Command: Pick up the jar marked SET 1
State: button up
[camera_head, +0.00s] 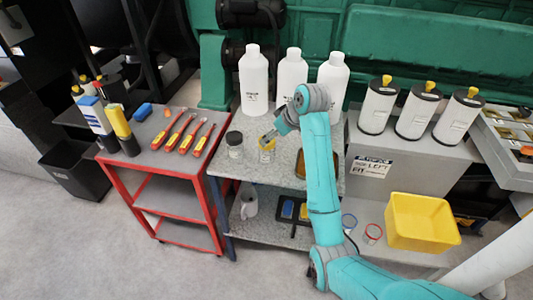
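Two small jars stand side by side on the grey speckled bench top (256,172). The left jar (235,149) has a dark lid and a pale label. The writing on both is too small to read, so I cannot tell which is marked SET 1.
Several white bottles (254,82) stand behind the jars. A red-framed cart (150,180) with yellow-and-red tools is at left. White canisters (378,106) and a yellow bin (421,222) are at right.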

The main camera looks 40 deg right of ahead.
aim_at(267, 152)
jog(key=shift+x, duration=3.15)
jog(key=shift+a, duration=0.1)
jog(key=c, duration=1.2)
